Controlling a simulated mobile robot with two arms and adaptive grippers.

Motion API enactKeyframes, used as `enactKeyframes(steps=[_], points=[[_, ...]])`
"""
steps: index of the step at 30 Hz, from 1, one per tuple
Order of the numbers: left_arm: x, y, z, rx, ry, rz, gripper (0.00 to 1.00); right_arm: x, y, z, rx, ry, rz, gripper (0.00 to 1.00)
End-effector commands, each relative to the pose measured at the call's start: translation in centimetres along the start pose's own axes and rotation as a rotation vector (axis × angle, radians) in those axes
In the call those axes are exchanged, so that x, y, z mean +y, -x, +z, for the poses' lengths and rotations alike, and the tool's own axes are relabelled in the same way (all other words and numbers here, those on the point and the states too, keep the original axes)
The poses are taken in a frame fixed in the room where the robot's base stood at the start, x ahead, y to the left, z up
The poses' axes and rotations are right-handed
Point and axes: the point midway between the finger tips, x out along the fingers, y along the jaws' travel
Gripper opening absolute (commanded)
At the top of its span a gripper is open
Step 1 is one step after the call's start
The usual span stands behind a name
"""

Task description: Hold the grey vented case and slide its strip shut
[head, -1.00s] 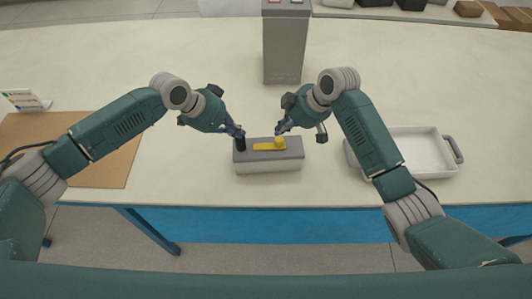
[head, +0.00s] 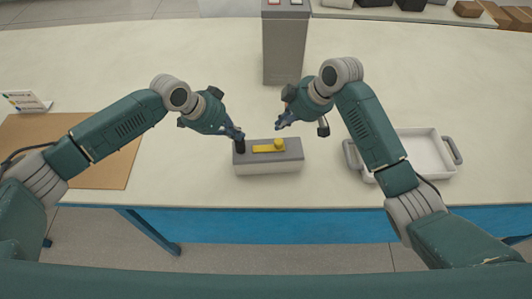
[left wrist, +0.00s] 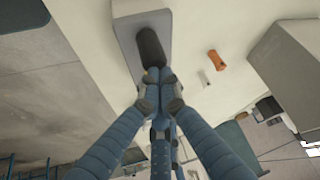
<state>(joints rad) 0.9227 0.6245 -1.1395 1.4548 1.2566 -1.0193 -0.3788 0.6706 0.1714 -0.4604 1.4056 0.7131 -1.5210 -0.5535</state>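The grey case (head: 268,168) lies on the table in front of me, with a pale lower body and a darker grey top. A yellow strip (head: 262,149) with a round yellow knob (head: 278,142) lies along its top. A black upright post (head: 240,146) stands at the case's left end. My left gripper (head: 239,136) is shut on this post; the left wrist view shows the fingers together at the dark post (left wrist: 152,45). My right gripper (head: 279,123) is open and empty, above and behind the knob, apart from it. I cannot make out vents.
A tall grey box (head: 284,45) stands behind the case. A white tray (head: 445,172) with grey handles is at the right, partly behind my right arm. A brown mat (head: 105,175) and a small sign (head: 25,101) are at the left.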

Motion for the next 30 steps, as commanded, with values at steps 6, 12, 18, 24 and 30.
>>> enactKeyframes(steps=[6, 12, 18, 24, 30], points=[[0.0, 2.0, -1.3, 0.003, 0.0, -0.001, 0.0, 0.0, 1.9, -1.0, 0.0, 0.0, 0.0, 0.0], [-0.1, 3.4, -2.3, 0.007, -0.001, -0.002, 0.0, 0.0, 3.0, -1.6, 0.0, 0.0, 0.0, 0.0], [-0.1, 4.6, -3.0, 0.009, -0.001, -0.004, 0.0, 0.0, 3.7, -2.0, 0.0, 0.0, 0.0, 0.0], [-0.2, 4.6, -3.0, 0.009, -0.001, -0.004, 0.0, 0.0, 3.6, -2.0, 0.0, 0.0, 0.0, 0.0], [-0.2, 5.1, -3.0, 0.01, 0.0, -0.006, 0.0, 0.0, 3.6, -2.0, 0.0, 0.0, 0.0, 0.0]])
